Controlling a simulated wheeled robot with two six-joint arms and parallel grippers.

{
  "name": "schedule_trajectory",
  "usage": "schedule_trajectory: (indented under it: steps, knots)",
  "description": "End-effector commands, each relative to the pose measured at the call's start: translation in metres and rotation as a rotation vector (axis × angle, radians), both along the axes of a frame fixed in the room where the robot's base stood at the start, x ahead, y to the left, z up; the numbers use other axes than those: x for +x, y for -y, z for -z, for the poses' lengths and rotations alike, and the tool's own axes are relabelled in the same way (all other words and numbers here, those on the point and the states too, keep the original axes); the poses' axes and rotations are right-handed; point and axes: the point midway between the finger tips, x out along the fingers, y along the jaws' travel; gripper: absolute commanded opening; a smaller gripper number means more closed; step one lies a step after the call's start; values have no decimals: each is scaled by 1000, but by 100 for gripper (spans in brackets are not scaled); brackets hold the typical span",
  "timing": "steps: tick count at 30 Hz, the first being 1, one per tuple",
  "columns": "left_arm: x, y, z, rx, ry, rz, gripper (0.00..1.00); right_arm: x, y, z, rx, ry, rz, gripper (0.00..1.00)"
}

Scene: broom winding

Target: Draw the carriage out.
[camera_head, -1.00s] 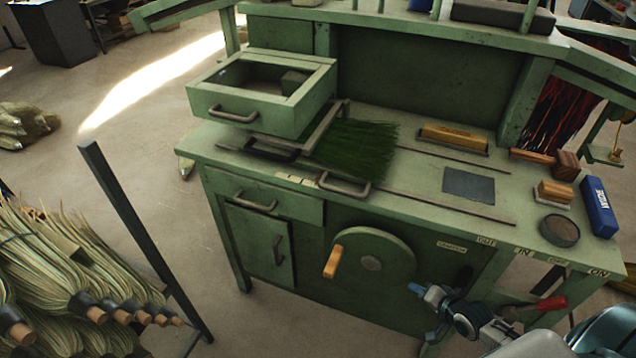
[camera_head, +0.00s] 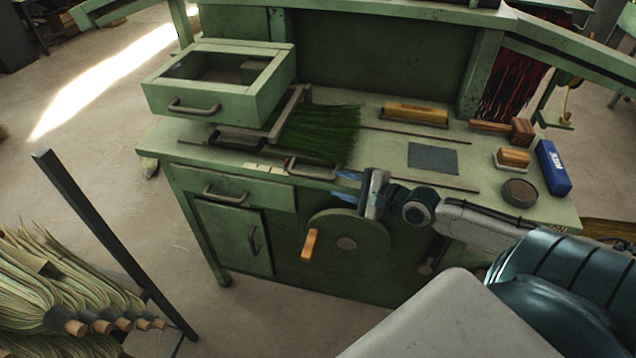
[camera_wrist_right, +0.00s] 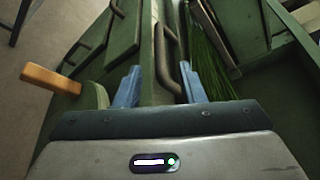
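The carriage is a flat frame (camera_head: 292,118) on the green bench, with dark green bristles (camera_head: 318,133) lying over it. Its metal bar handle (camera_head: 312,169) is at the bench's front edge. The handle also shows in the right wrist view (camera_wrist_right: 168,48). My right gripper (camera_head: 348,180) is just right of the handle, at the front edge. In the right wrist view its blue fingers (camera_wrist_right: 159,80) are spread, with the near end of the handle and the bench edge seen between them. I cannot tell whether they touch. My left gripper is not in view.
An open green box (camera_head: 160,100) stands at the bench's left. A crank wheel with an orange grip (camera_head: 310,243) is below the gripper. A drawer handle (camera_head: 224,198) is below left. Wooden blocks (camera_head: 514,158) and a blue box (camera_head: 552,167) lie right. Broom bundles are lower left.

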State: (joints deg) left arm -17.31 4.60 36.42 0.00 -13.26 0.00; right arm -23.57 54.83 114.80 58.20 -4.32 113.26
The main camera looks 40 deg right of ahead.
Motion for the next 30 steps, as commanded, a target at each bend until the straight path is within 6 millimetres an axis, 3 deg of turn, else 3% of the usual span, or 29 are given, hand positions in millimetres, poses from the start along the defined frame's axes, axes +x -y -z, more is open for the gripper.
schedule_trajectory:
  steps: [4,15,30]
  knots:
    - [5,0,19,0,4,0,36,20,-7,8,4,6,1,36]
    - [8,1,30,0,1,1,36,59,-22,15,2,2,3,36]
    - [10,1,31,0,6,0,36,68,-26,17,-2,-2,0,34]
